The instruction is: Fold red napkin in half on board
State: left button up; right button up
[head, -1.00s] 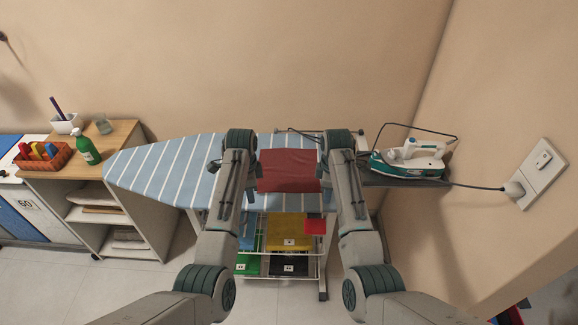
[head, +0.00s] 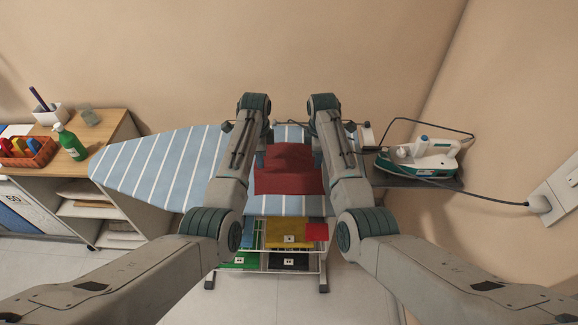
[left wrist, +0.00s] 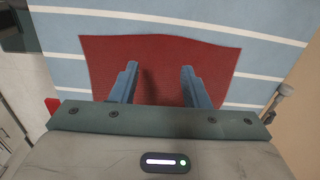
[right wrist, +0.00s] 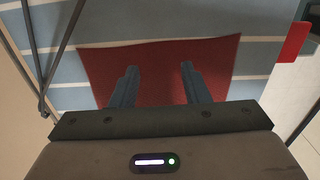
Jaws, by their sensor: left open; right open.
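The red napkin (head: 289,183) lies on the blue-and-white striped ironing board (head: 185,165). In the head view its far part looks raised into a narrower hump between my two arms; its front part lies flatter. My left gripper (left wrist: 156,70) is open, with both fingers over the napkin (left wrist: 160,52) in the left wrist view. My right gripper (right wrist: 158,70) is open, with both fingers over the napkin (right wrist: 158,55) in the right wrist view. Neither holds cloth visibly. I cannot tell whether the fingertips touch it. My wrists hide the napkin's near part in both wrist views.
A white-and-teal iron (head: 425,158) stands on a dark rest to the right, its cord running to the wall. A wooden-topped shelf (head: 100,130) with a green bottle (head: 70,143) stands left. Sorting bins (head: 289,235) sit below the board. The board's left part is clear.

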pick_arm(q)
jog(key=f, duration=0.3)
jog(key=shift+w+f, duration=0.35)
pick_arm(e)
jog(key=f, duration=0.3)
jog(key=shift+w+f, duration=0.35)
jog(key=shift+f, duration=0.05)
pick_arm(q)
jog(key=shift+s, duration=0.15)
pick_arm(e)
jog(key=shift+s+r, duration=0.1)
jog(key=shift+s, duration=0.05)
pick_arm(q)
jog(key=shift+r, duration=0.1)
jog(key=shift+f, duration=0.25)
pick_arm(e)
jog(key=shift+f, duration=0.2)
pick_arm(q)
grip_shut()
pick_arm(e)
grip_shut()
